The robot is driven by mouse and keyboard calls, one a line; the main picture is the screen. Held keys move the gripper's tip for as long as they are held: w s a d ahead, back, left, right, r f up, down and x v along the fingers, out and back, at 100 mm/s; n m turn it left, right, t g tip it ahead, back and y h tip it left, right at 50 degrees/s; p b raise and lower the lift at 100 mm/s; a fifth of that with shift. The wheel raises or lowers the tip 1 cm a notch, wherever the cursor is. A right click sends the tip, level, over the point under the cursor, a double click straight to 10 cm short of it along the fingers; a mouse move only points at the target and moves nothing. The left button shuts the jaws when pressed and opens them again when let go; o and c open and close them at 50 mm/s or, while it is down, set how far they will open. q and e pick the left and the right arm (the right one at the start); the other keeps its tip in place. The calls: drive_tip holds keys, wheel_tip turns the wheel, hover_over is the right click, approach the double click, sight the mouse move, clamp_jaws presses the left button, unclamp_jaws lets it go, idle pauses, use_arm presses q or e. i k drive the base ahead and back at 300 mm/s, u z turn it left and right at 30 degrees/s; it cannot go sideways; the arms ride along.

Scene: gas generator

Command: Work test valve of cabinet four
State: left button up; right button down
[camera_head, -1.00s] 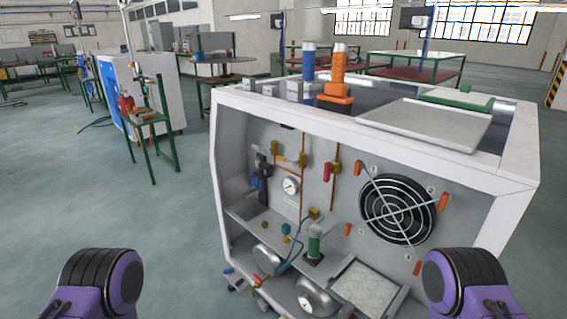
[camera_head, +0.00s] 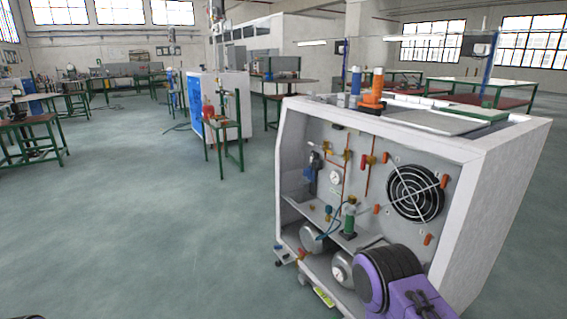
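A white open-fronted gas cabinet (camera_head: 510,200) stands at the right. Its panel carries a round gauge (camera_head: 336,177), a red-handled valve (camera_head: 364,161), brass fittings (camera_head: 328,148) with thin copper pipes, and a black fan grille (camera_head: 415,193). A green cylinder (camera_head: 349,217) stands on its inner shelf. I see no readable cabinet number, and cannot tell which fitting is the test valve. A purple and black link of my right arm covers the cabinet's lower right front. Neither of my grippers is in view.
A blue and white cabinet (camera_head: 202,98) stands farther back, with a small green-framed stand (camera_head: 224,150) before it. Green-legged workbenches (camera_head: 28,138) stand at the far left. The floor (camera_head: 150,230) left of the near cabinet is clear.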

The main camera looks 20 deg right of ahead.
sight(333, 154)
drive_tip(key=u, duration=0.1)
drive_tip(key=i, duration=1.6)
drive_tip(key=z, duration=1.55)
drive_tip(key=i, duration=0.85)
drive_tip(key=z, duration=0.9)
